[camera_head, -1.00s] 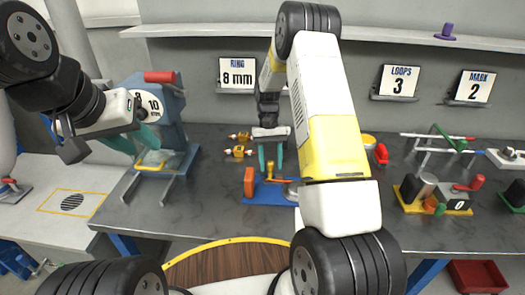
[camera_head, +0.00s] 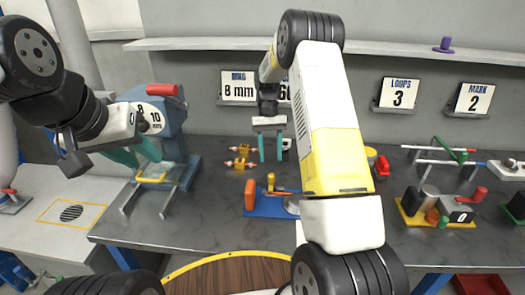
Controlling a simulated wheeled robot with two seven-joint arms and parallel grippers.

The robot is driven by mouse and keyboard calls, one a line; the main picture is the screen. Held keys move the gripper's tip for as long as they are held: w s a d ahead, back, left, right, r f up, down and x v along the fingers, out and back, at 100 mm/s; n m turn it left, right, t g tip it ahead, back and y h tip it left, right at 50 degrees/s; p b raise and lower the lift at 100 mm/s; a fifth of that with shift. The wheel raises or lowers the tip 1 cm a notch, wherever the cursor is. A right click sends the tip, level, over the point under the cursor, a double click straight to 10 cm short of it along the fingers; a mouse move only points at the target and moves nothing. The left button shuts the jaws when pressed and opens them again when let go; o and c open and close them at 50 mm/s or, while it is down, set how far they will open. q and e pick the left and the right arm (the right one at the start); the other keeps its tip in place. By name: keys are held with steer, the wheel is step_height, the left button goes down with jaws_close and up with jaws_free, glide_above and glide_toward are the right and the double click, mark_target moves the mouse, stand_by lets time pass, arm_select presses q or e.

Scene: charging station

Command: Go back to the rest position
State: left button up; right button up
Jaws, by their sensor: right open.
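My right gripper (camera_head: 270,147) hangs over the middle of the table with its two teal fingers apart and pointing down. Nothing shows between them. It is above and behind the blue fixture (camera_head: 262,208) with the orange upright. My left gripper (camera_head: 137,154) is at the left, in front of the blue machine (camera_head: 170,118) with the red handle. Its teal fingers point toward the machine's yellow frame (camera_head: 152,178), and whether they are apart cannot be told.
The dark table (camera_head: 200,225) carries small orange-yellow parts (camera_head: 240,157), a yellow-based fixture (camera_head: 437,212) and a rod stand (camera_head: 440,155) at right. A wall shelf (camera_head: 390,47) runs behind. A red bin (camera_head: 482,285) is on the floor at lower right.

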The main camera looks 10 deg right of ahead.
steer(key=s+r+t+y, duration=0.1)
steer(key=s+r+t, duration=0.3)
steer(key=r, duration=0.5)
steer(key=s+r+t, duration=0.1)
steer(key=s+r, duration=0.5)
steer(key=r, duration=0.3)
steer(key=s+a+r+t, duration=0.1)
steer(key=s+r+t, duration=0.1)
steer(key=s, duration=0.6)
steer(key=s+a+r+n+t+y, duration=0.1)
steer(key=s+r+t, duration=0.1)
steer(key=s, duration=0.7)
steer(key=shift+a+t, duration=0.2)
steer(key=shift+t, duration=0.7)
